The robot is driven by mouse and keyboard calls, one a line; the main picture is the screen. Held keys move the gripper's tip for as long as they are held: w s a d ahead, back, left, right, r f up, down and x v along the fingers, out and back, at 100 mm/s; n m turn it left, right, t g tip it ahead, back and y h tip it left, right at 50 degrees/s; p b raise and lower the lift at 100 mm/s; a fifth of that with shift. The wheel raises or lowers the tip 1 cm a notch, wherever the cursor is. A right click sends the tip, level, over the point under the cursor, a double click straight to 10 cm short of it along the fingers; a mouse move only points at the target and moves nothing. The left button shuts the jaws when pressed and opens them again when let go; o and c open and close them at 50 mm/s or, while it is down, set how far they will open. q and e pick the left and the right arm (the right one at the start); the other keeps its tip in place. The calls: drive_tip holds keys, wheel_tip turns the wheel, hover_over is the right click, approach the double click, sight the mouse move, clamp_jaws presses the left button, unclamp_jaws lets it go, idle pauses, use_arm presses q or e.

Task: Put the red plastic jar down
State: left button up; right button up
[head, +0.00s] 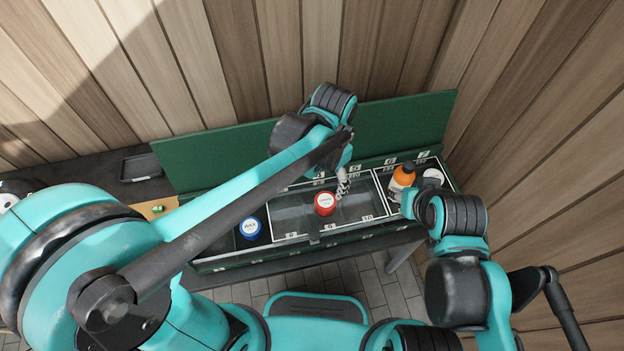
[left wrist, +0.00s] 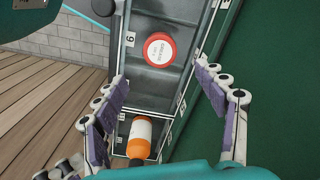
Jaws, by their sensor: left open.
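The red plastic jar (head: 325,203) stands upright in the wide middle compartment of the green box, its round lid with a white label facing up. It also shows in the left wrist view (left wrist: 160,50). My left gripper (head: 343,182) is just beside and above the jar, to its right in the head view. In the left wrist view its fingers (left wrist: 162,84) are spread wide with nothing between the tips, and the jar lies beyond them, apart. My right arm's wrist is at the box's right end; the state of its fingers is not clear.
The green box (head: 385,127) has a raised back panel and numbered compartments. A blue-lidded jar (head: 250,228) stands in the left part. An orange bottle (head: 403,175) and a white-topped item (head: 433,177) stand in the right part. A dark tray (head: 141,167) lies at the left.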

use_arm(q)
drive_tip(key=s+a+r+n+t, duration=0.2)
drive_tip(key=a+n+t, duration=0.1)
drive_tip(key=a, duration=0.6)
drive_tip(key=s+a+r+n+t, duration=0.2)
drive_tip(key=a+n, duration=0.4)
drive_tip(key=a, duration=0.3)
drive_tip(key=shift+s+r+t, duration=0.3)
drive_tip(key=shift+s+t, duration=0.3)
drive_tip(key=shift+t, duration=0.5)
drive_tip(key=shift+d+f, duration=0.1)
wheel_tip(320, 180, down, 5)
drive_tip(key=b, duration=0.5)
